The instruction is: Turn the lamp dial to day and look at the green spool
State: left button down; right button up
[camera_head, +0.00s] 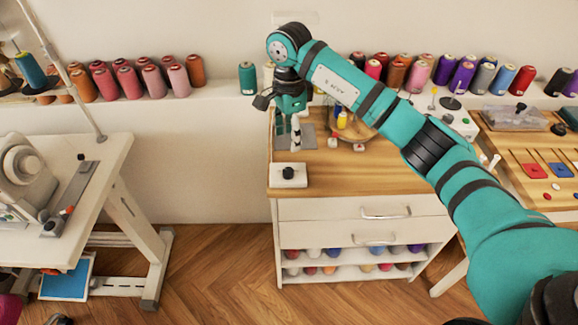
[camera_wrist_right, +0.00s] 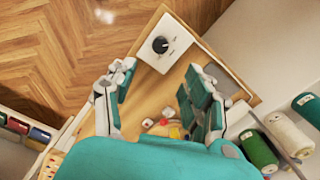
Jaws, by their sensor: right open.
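A white box with a black dial (camera_head: 288,174) sits at the front left corner of the wooden cabinet top. The dial also shows in the wrist view (camera_wrist_right: 160,45), with a small white mark on its knob. My right gripper (camera_head: 289,140) points down over the cabinet top, behind the dial box. Its fingers are open and empty in the wrist view (camera_wrist_right: 160,90), apart from the dial. A green spool (camera_wrist_right: 259,150) stands on the shelf beside a cream spool; my arm seems to hide it in the head view. I cannot make out a lamp. My left gripper is out of view.
A teal spool (camera_head: 247,78) stands on the wall shelf among several coloured spools.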

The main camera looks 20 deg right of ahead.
aim_at(289, 170)
notch_tip(289, 170, down, 12)
jog(key=shift+a+r+p, duration=0.1)
jog(key=shift+r+p, duration=0.1)
jog(key=shift+p, duration=0.5)
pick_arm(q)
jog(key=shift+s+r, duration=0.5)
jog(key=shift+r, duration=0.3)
pick_arm(e)
jog(key=shift+c, duration=0.2)
grip_shut()
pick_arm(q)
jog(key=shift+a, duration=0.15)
